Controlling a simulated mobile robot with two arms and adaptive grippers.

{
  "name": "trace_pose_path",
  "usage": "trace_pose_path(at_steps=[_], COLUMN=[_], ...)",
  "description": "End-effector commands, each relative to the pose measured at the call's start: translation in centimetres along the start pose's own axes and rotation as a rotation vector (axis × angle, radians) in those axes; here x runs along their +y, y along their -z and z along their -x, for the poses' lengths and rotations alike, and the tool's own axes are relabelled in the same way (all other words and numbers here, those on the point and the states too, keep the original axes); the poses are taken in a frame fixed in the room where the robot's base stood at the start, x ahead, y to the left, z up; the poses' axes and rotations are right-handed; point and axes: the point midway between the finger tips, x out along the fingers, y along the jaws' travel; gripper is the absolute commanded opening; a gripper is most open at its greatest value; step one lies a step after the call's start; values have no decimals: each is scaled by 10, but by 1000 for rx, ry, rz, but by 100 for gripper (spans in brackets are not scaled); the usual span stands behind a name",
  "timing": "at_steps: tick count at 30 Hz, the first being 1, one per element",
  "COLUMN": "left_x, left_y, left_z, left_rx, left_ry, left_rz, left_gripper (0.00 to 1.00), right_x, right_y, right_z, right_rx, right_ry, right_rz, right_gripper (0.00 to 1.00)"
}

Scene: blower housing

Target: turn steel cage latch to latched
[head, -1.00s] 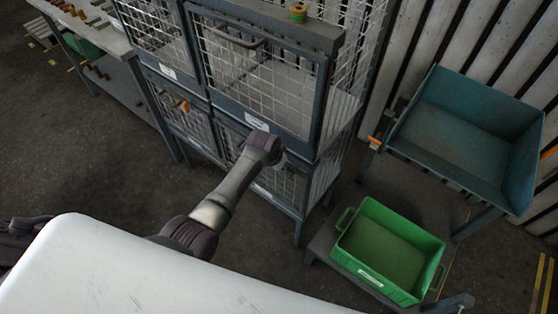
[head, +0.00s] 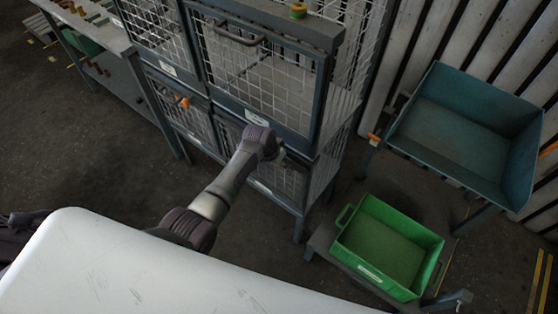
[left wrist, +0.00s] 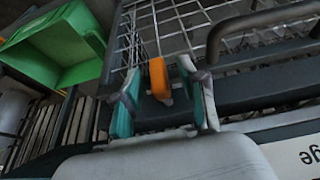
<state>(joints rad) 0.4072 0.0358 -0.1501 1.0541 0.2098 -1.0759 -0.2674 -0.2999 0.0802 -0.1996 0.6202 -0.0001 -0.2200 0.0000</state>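The steel cage (head: 265,85) stands ahead of me, with wire mesh doors in dark grey-blue frames. In the left wrist view, an orange latch handle (left wrist: 159,80) sits beside the mesh. My left gripper (left wrist: 160,66) is open, one teal-padded finger on each side of the handle. Gaps show between the handle and both fingers, so it is not clamped. In the head view, my left arm reaches the right lower door, and its wrist hides that handle and most of the gripper. My right gripper is not in view.
Another orange handle (head: 185,103) is on the left lower door. A grey pull handle (left wrist: 220,42) is close to my left gripper. A green crate (head: 385,250) on a low stand and a blue-grey tray table (head: 465,125) stand to the right. A workbench (head: 95,30) is at left.

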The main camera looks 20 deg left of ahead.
Motion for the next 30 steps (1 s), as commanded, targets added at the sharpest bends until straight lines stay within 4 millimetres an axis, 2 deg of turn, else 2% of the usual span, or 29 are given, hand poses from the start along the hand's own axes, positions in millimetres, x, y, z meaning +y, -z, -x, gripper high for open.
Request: trace_pose_path(at_steps=[5,10,14,24,30], left_x=[0,0,0,0,0], left_y=[0,0,0,1,0], left_z=[1,12,32,99,117], left_rx=[0,2,3,3,0], left_ry=[0,1,2,2,0], left_rz=[-1,-1,-1,-1,0], left_gripper=[42,42,42,42,42], right_x=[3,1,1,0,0], right_y=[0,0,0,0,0], right_z=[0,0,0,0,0], right_rx=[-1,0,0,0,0], right_ry=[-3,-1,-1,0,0], right_rz=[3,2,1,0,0], right_gripper=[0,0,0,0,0])
